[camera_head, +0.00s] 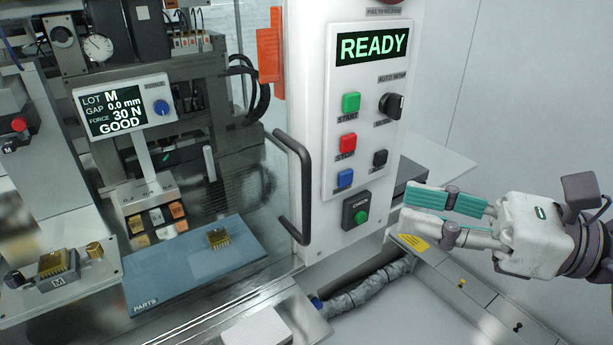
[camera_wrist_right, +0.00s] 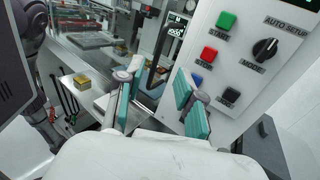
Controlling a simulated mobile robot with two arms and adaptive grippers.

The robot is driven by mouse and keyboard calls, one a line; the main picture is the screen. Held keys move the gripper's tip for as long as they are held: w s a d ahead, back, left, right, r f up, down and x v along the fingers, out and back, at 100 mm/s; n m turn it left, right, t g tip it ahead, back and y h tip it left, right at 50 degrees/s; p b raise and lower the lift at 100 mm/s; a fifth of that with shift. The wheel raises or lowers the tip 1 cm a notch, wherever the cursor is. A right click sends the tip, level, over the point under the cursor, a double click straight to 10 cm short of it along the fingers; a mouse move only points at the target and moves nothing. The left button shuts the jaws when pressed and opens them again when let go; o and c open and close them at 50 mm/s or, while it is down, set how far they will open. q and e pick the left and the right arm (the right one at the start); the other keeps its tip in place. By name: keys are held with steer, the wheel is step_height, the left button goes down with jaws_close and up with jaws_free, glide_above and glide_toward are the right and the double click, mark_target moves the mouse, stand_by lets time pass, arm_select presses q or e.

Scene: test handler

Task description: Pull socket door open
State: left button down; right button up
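A black bar handle (camera_head: 303,190) stands upright on the left edge of the white control column, beside a clear panel in front of the machine. I cannot tell for sure that this panel is the socket door; it looks shut. My right gripper (camera_head: 408,208), with teal finger pads, is open and empty, to the right of the column and apart from the handle. In the right wrist view the open gripper (camera_wrist_right: 156,95) has the handle (camera_wrist_right: 158,55) showing beyond the gap between its fingers. My left gripper is not in view.
The control panel (camera_head: 368,110) carries a READY screen, coloured buttons and a black mode knob (camera_head: 391,105). A blue-grey parts plate (camera_head: 185,275) holds a gold-coloured part (camera_head: 218,238). A ribbed hose (camera_head: 365,288) runs below the column. The space around my right gripper looks free.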

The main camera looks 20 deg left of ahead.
steer(key=a+p, duration=0.2)
steer(key=a, duration=0.2)
steer(key=a+p, duration=0.2)
steer(key=a, duration=0.3)
steer(key=w+a+p, duration=0.1)
steer(key=a+p, duration=0.1)
steer(key=a, duration=0.2)
steer(key=shift+a, duration=0.2)
jaws_close()
steer(key=shift+w, duration=0.1)
